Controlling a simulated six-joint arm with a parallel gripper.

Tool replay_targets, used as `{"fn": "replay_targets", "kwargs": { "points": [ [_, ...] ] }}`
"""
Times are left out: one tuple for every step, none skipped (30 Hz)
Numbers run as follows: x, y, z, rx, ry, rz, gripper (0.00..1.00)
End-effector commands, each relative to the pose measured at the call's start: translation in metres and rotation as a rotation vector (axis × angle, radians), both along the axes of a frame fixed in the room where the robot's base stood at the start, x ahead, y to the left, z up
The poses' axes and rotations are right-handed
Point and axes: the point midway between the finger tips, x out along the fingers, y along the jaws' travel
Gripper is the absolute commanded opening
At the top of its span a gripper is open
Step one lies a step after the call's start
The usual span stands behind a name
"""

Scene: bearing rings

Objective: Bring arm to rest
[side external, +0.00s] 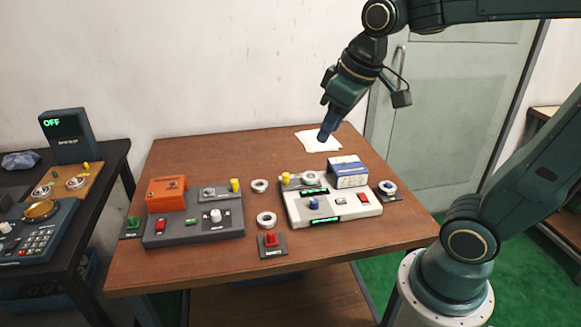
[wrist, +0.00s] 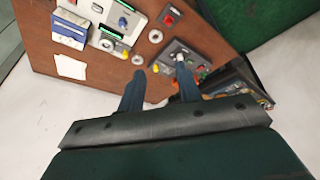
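My gripper (side external: 326,132) hangs above the back of the wooden table (side external: 190,270), in front of the white paper in the side view. In the wrist view its two fingers (wrist: 160,70) stand apart with nothing between them. Two loose bearing rings lie on the table between the devices: one farther back (side external: 260,186) and one nearer the front (side external: 266,219). A ring (side external: 311,177) also shows on the light device (side external: 345,214). My gripper is well apart from all of them.
A dark grey device (side external: 190,233) with an orange block (side external: 166,192) stands at the left. A blue-and-white box (side external: 348,171) stands by the light device. A red button (side external: 271,240) is at the front. White paper (side external: 312,141) lies at the back. A black side table (side external: 110,160) stands left.

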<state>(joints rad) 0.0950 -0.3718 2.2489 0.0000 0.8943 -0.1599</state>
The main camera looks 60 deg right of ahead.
Motion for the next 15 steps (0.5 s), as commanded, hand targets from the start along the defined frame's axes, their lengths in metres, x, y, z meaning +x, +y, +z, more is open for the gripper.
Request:
{"fn": "replay_targets", "kwargs": {
  "points": [
    [-0.011,0.004,0.001,0.005,-0.017,-0.003,0.35],
    [-0.017,0.006,0.001,0.007,-0.024,-0.005,0.35],
    [-0.025,0.008,0.001,0.012,-0.034,-0.009,0.35],
    [-0.03,0.01,0.001,0.015,-0.041,-0.013,0.35],
    [-0.036,0.012,0.001,0.017,-0.049,-0.016,0.35],
    [-0.044,0.014,-0.001,0.023,-0.059,-0.02,0.35],
    [-0.049,0.016,-0.001,0.026,-0.066,-0.023,0.35],
    [-0.055,0.017,-0.002,0.029,-0.073,-0.026,0.35],
    [-0.061,0.019,-0.004,0.034,-0.082,-0.03,0.35],
    [-0.066,0.02,-0.005,0.038,-0.088,-0.034,0.35],
    [-0.07,0.021,-0.006,0.041,-0.094,-0.035,0.35],
    [-0.076,0.022,-0.008,0.045,-0.1,-0.038,0.35],
    [-0.079,0.023,-0.009,0.048,-0.106,-0.04,0.35],
    [-0.082,0.024,-0.01,0.051,-0.11,-0.043,0.35],
    [-0.086,0.024,-0.011,0.054,-0.114,-0.045,0.35]
  ]
}}
